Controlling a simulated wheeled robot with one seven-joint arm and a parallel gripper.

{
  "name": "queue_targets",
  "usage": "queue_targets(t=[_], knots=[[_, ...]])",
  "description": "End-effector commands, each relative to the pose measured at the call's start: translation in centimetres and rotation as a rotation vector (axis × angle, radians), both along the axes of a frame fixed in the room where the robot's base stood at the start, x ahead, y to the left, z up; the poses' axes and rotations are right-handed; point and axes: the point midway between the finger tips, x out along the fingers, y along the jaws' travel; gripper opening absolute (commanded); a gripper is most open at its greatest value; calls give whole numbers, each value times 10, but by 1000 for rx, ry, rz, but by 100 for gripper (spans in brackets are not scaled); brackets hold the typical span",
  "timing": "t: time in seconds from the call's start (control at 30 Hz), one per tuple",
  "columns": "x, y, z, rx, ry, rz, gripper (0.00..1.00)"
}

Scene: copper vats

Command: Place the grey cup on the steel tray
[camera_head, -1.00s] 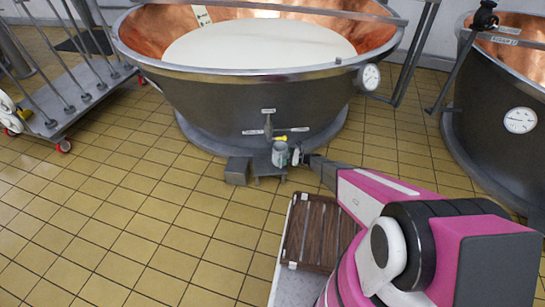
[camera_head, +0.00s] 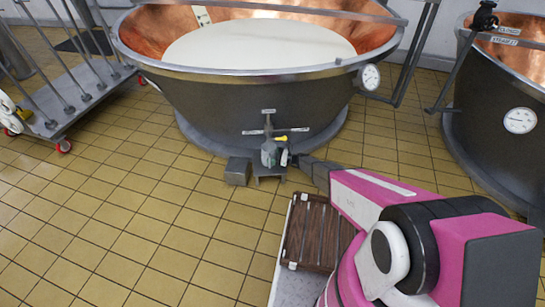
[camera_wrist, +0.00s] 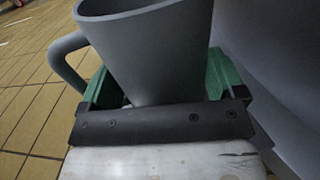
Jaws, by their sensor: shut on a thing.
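The grey cup (camera_wrist: 150,55) fills the middle of the wrist view, with its handle on the left. My gripper (camera_wrist: 160,90) is shut on it, with green fingers on either side of the cup. In the head view the cup (camera_head: 268,154) is small and held by my gripper (camera_head: 283,157) in front of the large vat, above a low steel stand (camera_head: 268,171). I cannot make out a separate steel tray for sure; the stand's top is partly hidden behind the cup and gripper.
The large copper-lined vat (camera_head: 245,110) stands close behind the cup. A grey metal block (camera_head: 237,171) is on the floor left of the stand. A slatted brown wooden crate (camera_head: 318,235) lies beside my arm. The tiled floor at left is open.

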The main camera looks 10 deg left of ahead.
Motion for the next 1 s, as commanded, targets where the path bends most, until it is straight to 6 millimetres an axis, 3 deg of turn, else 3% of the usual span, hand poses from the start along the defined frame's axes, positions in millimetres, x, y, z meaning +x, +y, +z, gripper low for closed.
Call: queue_targets(t=[0.13, 0.17, 0.2, 0.47, 0.57, 1.0], knots=[[0, 0, -4, 0, 0, 0, 62], [0, 0, -4, 0, 0, 0, 98], [0, 0, -4, 0, 0, 0, 100], [-1, 0, 0, 0, 0, 0, 100], [0, -8, 1, 0, 0, -1, 100], [-1, -91, 0, 0, 1, -2, 100]])
